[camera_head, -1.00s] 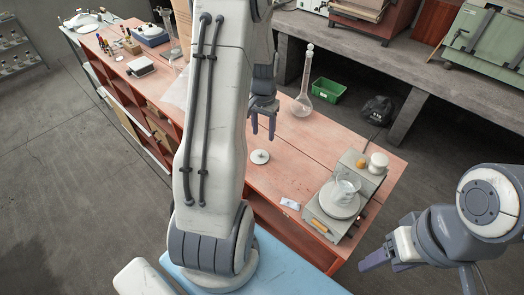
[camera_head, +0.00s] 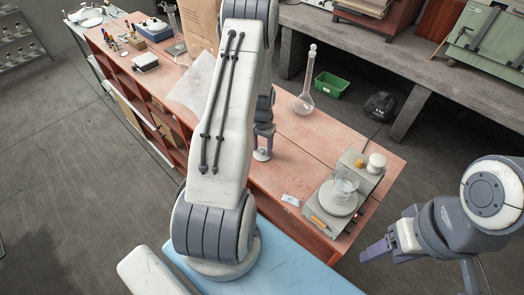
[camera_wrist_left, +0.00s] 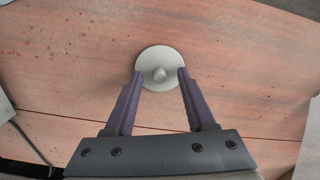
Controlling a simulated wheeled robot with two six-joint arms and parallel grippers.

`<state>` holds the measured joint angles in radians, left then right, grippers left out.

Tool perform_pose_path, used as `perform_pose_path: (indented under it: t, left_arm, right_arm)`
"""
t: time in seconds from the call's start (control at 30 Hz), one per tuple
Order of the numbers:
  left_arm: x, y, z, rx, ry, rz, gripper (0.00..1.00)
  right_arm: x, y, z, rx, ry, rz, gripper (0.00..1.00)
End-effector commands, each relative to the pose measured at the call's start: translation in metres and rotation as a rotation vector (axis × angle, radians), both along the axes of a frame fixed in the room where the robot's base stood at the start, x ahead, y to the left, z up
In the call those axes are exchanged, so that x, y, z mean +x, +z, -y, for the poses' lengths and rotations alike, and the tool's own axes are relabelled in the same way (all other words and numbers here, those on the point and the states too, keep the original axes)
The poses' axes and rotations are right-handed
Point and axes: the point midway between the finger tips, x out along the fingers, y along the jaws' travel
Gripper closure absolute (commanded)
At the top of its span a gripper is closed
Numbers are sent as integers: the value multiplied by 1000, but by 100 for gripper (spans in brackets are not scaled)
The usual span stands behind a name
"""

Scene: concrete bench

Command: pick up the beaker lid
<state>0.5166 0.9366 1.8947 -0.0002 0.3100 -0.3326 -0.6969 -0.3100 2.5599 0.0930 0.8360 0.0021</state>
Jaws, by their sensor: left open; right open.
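The beaker lid (camera_wrist_left: 160,57) is a round whitish disc with a small knob in its middle. It lies on the reddish bench top, and it also shows in the head view (camera_head: 261,155). My left gripper (camera_wrist_left: 160,72) is open, with its purple fingertips at the left and right edges of the lid. I cannot tell whether the fingers touch it. The glass beaker (camera_head: 345,186) stands on a round plate of a grey device. My right gripper (camera_head: 366,254) is open and empty, off the bench at the lower right.
A tall flask (camera_head: 305,98) stands behind the lid, near the bench's far edge. The grey device (camera_head: 328,221) is to the right, with a small white item (camera_head: 291,200) beside it. A green bin (camera_head: 331,86) is beyond the bench. The bench around the lid is mostly clear.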

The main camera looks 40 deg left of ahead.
Motion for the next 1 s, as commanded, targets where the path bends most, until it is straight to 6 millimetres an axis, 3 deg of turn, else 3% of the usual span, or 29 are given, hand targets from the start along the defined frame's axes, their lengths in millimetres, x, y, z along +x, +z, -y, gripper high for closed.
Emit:
perform_pose_path:
  t: [0.27,0.4,0.43,0.83,1.0]
  left_arm:
    - [0,-4,0,0,0,0,44]
    - [0,-4,0,0,0,0,94]
    - [0,-3,0,0,0,0,100]
    - [0,-1,0,0,0,1,100]
    - [1,9,0,1,0,2,100]
  right_arm:
    - [0,1,0,0,1,0,39]
    - [0,1,0,0,1,0,39]
    - [0,1,0,0,0,0,39]
    - [0,-1,0,0,0,0,39]
    - [0,-7,0,0,0,0,39]
